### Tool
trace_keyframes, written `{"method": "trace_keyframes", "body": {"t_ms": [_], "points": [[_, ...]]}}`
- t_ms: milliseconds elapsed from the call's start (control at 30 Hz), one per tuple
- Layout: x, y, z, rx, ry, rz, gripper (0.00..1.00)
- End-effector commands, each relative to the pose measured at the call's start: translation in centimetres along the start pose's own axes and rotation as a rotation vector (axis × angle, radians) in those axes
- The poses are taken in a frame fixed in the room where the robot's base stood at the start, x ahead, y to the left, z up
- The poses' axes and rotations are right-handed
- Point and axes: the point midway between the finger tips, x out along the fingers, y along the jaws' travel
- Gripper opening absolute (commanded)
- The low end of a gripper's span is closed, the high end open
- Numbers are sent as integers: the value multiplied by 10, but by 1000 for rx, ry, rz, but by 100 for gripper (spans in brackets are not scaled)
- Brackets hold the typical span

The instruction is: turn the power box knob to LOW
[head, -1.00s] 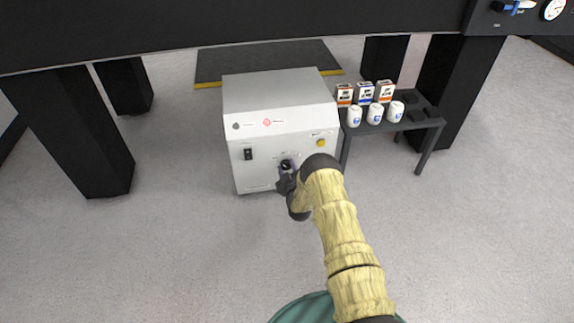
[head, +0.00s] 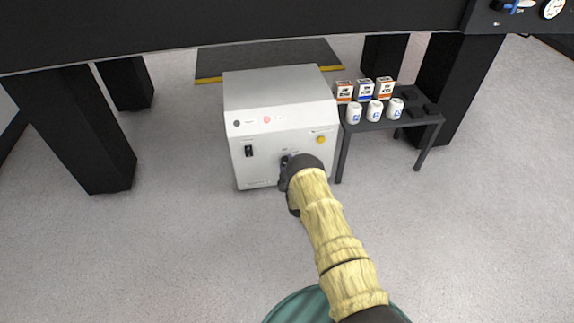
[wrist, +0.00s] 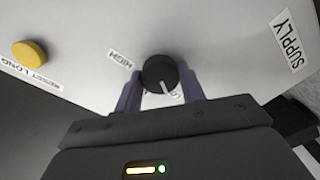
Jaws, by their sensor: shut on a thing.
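The power box (head: 280,95) is a pale grey cabinet under the dark bench. Its black round knob (wrist: 160,73) shows in the wrist view, with a white pointer mark at its lower edge. The pointer is directed towards a partly hidden label starting "LO" (wrist: 175,95). A HIGH label (wrist: 120,59) lies to the knob's upper left. My gripper (wrist: 159,80) is shut on the knob, with one purple finger on each side. In the head view my gripper (head: 286,168) is at the box's front face and largely hides the knob.
A yellow button (wrist: 29,52) marked RESET and a SUPPLY label (wrist: 288,45) are on the same panel. A black switch (head: 249,151) is left of the knob. A dark side table (head: 428,122) with small boxes and white containers stands right of the box.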

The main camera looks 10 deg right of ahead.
Motion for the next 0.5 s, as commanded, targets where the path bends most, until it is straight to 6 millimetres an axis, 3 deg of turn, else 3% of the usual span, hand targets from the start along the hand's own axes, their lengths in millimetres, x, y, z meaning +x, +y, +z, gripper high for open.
{"method": "trace_keyframes", "body": {"t_ms": [33, 67, 133, 500], "points": [[-1, -1, 2, -4, -3, -3, 17], [-1, -1, 2, -3, -3, -3, 45], [-1, -1, 2, -3, -3, -3, 59], [-3, 0, 0, 0, -2, -2, 61]]}}
